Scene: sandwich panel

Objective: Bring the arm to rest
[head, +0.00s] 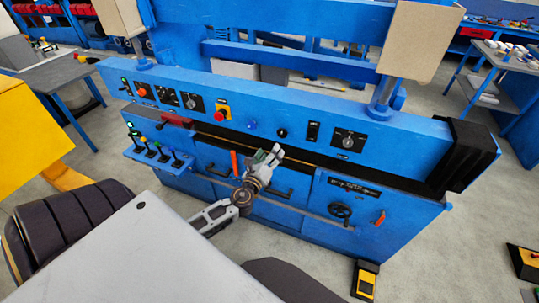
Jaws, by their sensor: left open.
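My left gripper (268,156) is in the middle of the head view, in front of the blue machine (230,88). It is open, and I see nothing held in it. My left arm reaches up to it from the lower part of the view. The gripper overlaps the machine's front edge in the picture, and I cannot tell whether it touches. My right gripper is not in view.
The machine's panel carries several knobs and a red emergency button (222,114). A small shelf with levers (160,160) juts out at left. A yellow foot pedal (365,280) lies on the floor. A grey table (60,75) stands at left.

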